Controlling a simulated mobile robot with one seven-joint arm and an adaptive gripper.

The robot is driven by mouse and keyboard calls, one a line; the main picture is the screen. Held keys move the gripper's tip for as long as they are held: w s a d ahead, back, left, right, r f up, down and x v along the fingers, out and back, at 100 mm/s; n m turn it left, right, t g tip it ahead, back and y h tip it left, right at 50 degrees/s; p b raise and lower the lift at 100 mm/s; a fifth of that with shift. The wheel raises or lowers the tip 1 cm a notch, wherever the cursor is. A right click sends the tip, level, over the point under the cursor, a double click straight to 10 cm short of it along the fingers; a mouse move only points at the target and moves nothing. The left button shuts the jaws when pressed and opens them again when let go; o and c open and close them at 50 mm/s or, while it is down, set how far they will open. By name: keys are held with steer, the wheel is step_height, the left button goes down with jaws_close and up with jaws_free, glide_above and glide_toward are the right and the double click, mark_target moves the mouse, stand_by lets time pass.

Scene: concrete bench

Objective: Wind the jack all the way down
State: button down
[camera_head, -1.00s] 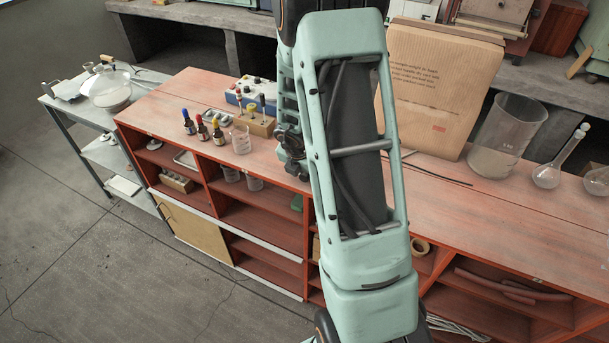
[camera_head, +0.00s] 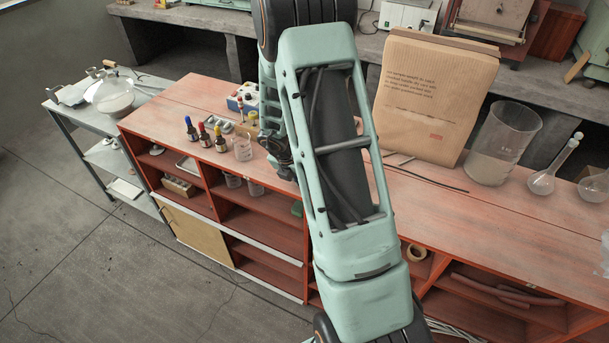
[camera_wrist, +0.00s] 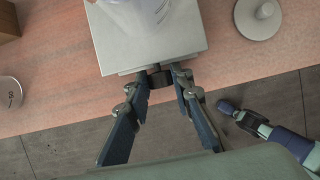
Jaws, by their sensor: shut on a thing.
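The jack shows in the wrist view as a square grey top plate (camera_wrist: 145,48) at the bench's edge, with a dark knob (camera_wrist: 158,80) at its near side. A pale, see-through vessel (camera_wrist: 138,12) stands on the plate, cut off by the top of the view. My gripper (camera_wrist: 161,79) is shut on the knob, one finger on each side. The plate hides the rest of the jack, so I cannot tell its height. In the head view my arm hides the jack, and only part of my gripper shows at the bench's front edge.
On the red bench (camera_head: 450,205) stand small dropper bottles (camera_head: 204,134) and a beaker (camera_head: 242,148) left of my arm. A large cardboard package (camera_head: 437,95) and a big beaker (camera_head: 502,142) stand to the right. A round grey knobbed piece (camera_wrist: 259,17) lies right of the jack.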

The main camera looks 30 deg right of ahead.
steer(key=shift+w+g+h+p, duration=0.2)
steer(key=shift+g+h+p, duration=0.45)
steer(key=shift+g, duration=0.15)
steer(key=shift+a+n+g, duration=0.15)
steer(key=shift+n+g, duration=0.15)
steer(key=c, duration=1.7)
jaws_free()
steer(key=v, duration=1.2)
steer(key=shift+a+f, duration=0.1)
steer(key=shift+a, duration=0.05)
